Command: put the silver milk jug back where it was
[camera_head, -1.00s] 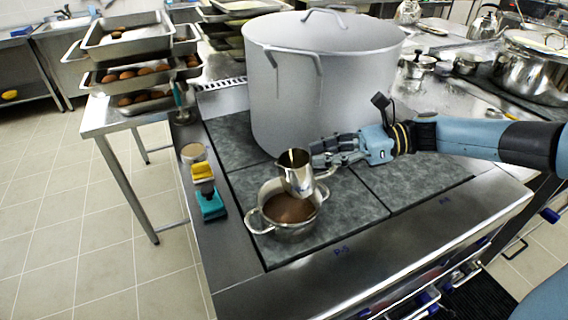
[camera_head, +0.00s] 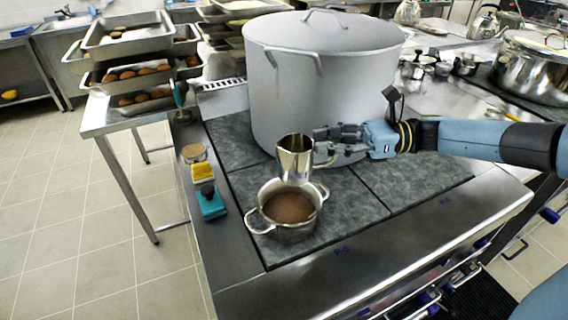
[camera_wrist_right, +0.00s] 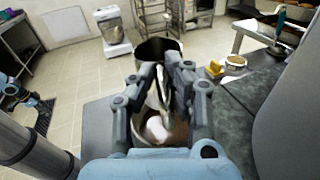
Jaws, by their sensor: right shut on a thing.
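The silver milk jug (camera_head: 294,160) is upright in the camera_head view, above the back of a small two-handled pot (camera_head: 268,232) with brown contents. My right gripper (camera_head: 326,146) comes from the right and is shut on the jug's handle side. In the right wrist view, the jug's rim (camera_wrist_right: 158,45) shows just beyond the fingers of my right gripper (camera_wrist_right: 160,85). The fingers hide much of the jug and handle. What seems to be my left gripper (camera_wrist_right: 38,103) is small at the left edge of that view; its jaws are unclear.
A large lidded stockpot (camera_head: 285,105) stands close behind the jug. A tan-topped round container (camera_head: 194,153), a yellow block (camera_head: 203,173) and a teal block (camera_head: 211,201) line the left counter edge. The grey tiles (camera_head: 412,182) right of the small pot are clear.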

